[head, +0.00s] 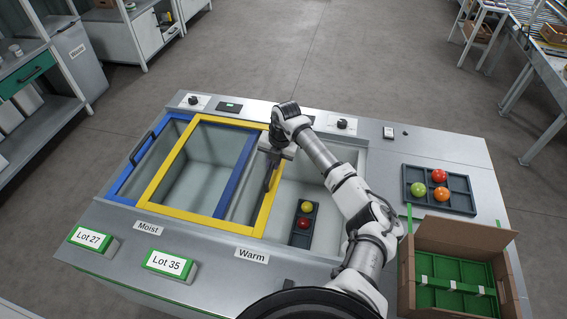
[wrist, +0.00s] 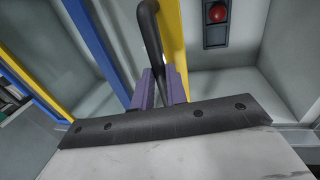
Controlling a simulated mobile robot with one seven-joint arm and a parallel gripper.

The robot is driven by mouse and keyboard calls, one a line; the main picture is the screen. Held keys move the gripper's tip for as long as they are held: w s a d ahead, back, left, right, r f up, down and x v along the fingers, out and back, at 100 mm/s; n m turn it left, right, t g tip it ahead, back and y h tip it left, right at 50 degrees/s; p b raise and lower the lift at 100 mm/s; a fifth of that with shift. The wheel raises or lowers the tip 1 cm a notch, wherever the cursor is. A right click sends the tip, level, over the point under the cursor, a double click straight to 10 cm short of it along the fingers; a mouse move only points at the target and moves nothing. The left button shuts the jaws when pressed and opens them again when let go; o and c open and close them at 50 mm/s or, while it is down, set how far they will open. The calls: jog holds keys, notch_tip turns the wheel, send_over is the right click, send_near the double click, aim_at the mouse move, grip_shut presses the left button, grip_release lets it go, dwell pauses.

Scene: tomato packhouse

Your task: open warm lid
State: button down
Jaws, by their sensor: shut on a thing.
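The yellow-framed glass lid (head: 160,178) lies over the left part of the bench, across the Moist well and the left part of the Warm well. My gripper (head: 270,166) is at its right edge, shut on a dark bar handle (wrist: 151,35), which stands between the purple fingers (wrist: 160,90) in the wrist view. The right part of the Warm well (head: 325,215) is uncovered. The "Warm" label (head: 251,255) is on the front ledge. A small dark tray (head: 291,235) in this well holds a yellow tomato (head: 307,207) and a red tomato (head: 302,224).
A blue-framed lid (head: 124,180) with a dark handle (head: 142,149) lies partly under the yellow one. Right of the wells are a tray (head: 463,205) of tomatoes and an open cardboard box (head: 408,275) with green inserts. Lot signs (head: 168,264) stand on the front ledge.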

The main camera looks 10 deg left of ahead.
jog(key=shift+a, duration=0.7)
jog(key=shift+d, duration=0.1)
jog(key=c, duration=1.4)
grip_release()
notch_tip(320, 180, up, 14)
jog(key=d+b, duration=0.2)
jog(key=b, duration=0.1)
jog(key=shift+d+f, duration=0.2)
jog(key=shift+d, duration=0.2)
